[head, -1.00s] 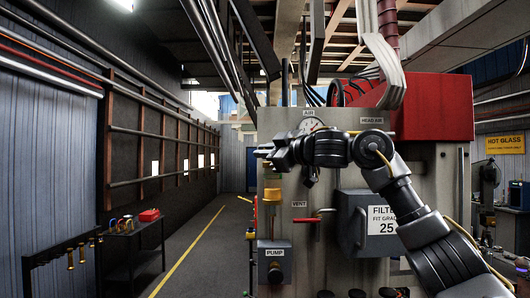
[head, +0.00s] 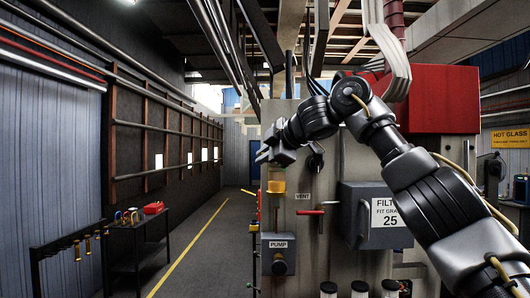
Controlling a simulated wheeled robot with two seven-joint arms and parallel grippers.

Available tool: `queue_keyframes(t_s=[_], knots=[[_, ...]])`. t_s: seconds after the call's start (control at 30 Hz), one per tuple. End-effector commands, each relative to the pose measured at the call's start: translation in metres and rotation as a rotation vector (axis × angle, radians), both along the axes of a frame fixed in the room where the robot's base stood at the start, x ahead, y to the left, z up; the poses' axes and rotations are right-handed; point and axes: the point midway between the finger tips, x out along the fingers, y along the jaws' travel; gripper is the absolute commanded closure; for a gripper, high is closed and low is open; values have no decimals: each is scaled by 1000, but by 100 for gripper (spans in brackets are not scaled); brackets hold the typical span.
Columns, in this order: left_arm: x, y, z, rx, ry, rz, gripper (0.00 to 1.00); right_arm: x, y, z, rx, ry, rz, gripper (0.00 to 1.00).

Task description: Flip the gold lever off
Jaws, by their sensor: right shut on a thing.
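My right gripper (head: 267,155) is up against the upper left of the grey machine panel (head: 325,245), its arm coming in from the right. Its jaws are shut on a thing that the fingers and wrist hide. I cannot make out a gold lever clearly; a gold and amber cylinder (head: 276,185) shows just below the gripper. My left gripper is not in view.
A red-handled lever (head: 310,212) sits under the VENT label, beside the grey filter box (head: 370,218). The PUMP box (head: 277,256) is below left. A black knob (head: 315,160) is right of the gripper. A dark bench (head: 138,225) stands left; the aisle is clear.

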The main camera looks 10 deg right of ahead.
Motion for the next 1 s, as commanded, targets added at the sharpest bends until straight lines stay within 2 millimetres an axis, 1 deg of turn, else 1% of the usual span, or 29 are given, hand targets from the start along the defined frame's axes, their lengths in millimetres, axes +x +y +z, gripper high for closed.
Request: queue_keyframes(t_s=[0.3, 0.77, 0.8, 0.93, 0.97, 1.0], knots=[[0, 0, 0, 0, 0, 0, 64, 0, 1, -5, -97, 25, 1, 100], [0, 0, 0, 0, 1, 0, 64, 0, 1, -7, -111, 29, 1, 100], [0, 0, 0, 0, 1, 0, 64, 0, 1, -7, -111, 29, 1, 86], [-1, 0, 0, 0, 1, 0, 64, 0, 1, -7, -111, 29, 1, 69], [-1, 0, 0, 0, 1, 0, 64, 0, 1, -7, -111, 29, 1, 67], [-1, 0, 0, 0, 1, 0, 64, 0, 1, -7, -110, 29, 1, 67]])
